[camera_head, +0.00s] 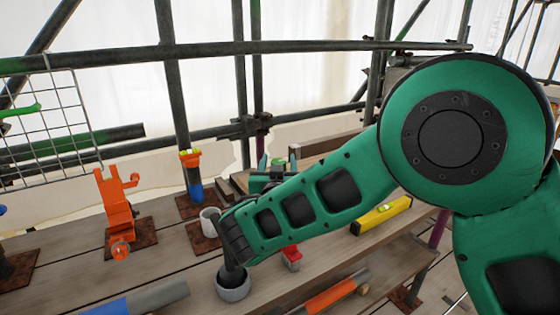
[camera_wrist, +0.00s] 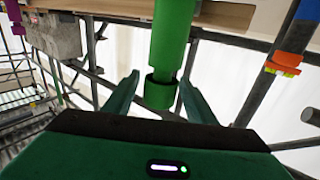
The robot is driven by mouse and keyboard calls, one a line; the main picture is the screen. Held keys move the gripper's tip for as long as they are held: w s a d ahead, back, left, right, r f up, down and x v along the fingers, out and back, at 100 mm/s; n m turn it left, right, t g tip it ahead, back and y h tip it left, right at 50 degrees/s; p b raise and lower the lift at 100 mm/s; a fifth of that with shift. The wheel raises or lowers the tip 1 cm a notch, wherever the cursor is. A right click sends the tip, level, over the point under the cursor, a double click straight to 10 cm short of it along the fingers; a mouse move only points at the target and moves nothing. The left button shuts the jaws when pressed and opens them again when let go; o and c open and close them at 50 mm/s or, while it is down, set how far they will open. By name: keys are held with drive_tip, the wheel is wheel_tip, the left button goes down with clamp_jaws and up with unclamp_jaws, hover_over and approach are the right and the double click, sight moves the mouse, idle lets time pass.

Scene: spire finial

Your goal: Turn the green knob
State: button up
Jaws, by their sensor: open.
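A green cylindrical piece (camera_wrist: 160,92), which I take for the green knob, ends a thicker green post (camera_wrist: 175,35) in the wrist view. My gripper (camera_wrist: 158,92) is open, with one dark green finger on each side of this piece. Gaps show between the fingers and the piece, and I see no contact. In the head view my gripper (camera_head: 268,173) is small and mostly hidden behind my green arm. A small green top (camera_head: 278,161) shows beside it there; I cannot tell its exact relation to the fingers.
An orange clamp-like stand (camera_head: 118,205) and a blue post with an orange top (camera_head: 192,175) stand on the planks at the left. A yellow level (camera_head: 381,215) lies at the right. Dark scaffold tubes (camera_head: 175,75) cross behind.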

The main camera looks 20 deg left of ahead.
drive_tip(key=shift+x, duration=1.1)
drive_tip(key=c, duration=1)
drive_tip(key=shift+c, duration=0.2)
drive_tip(key=shift+n+y, duration=0.4)
drive_tip(key=shift+y, duration=0.1)
